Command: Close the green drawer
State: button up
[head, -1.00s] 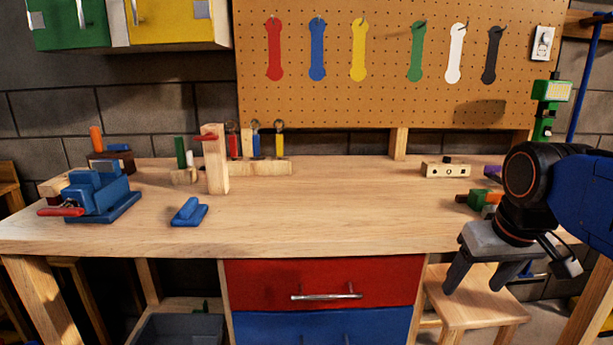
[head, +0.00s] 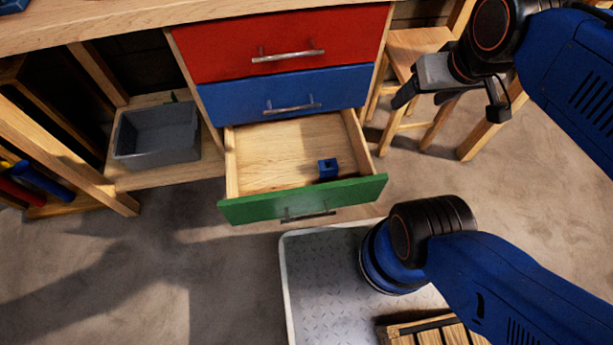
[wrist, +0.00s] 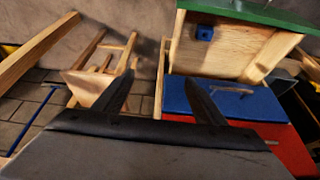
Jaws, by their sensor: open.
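The green drawer (head: 303,200) is the lowest of a stack of three under the workbench and is pulled out. Its metal handle (head: 308,215) is on the front face. A small blue block (head: 327,168) lies inside it, towards the front. In the wrist view the green drawer front (wrist: 262,14) appears upside down at the top right, with the blue block (wrist: 205,33) inside. My gripper (head: 422,98) is up and to the right of the open drawer, apart from it. Its two fingers (wrist: 160,97) are spread and empty.
The red drawer (head: 280,40) and blue drawer (head: 285,93) above are shut. A wooden stool (head: 415,50) stands right of the drawers, behind my gripper. A grey bin (head: 157,135) sits on a low shelf at left. Floor (head: 170,255) in front of the drawer's left side is clear.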

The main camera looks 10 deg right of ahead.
aim_at(271, 170)
jog(key=k+l, duration=0.1)
jog(key=l, duration=0.3)
jog(key=k+l+u, duration=0.15)
jog(key=l, duration=0.25)
jog(key=k+l, duration=0.1)
jog(key=l, duration=0.25)
jog(key=u, duration=0.05)
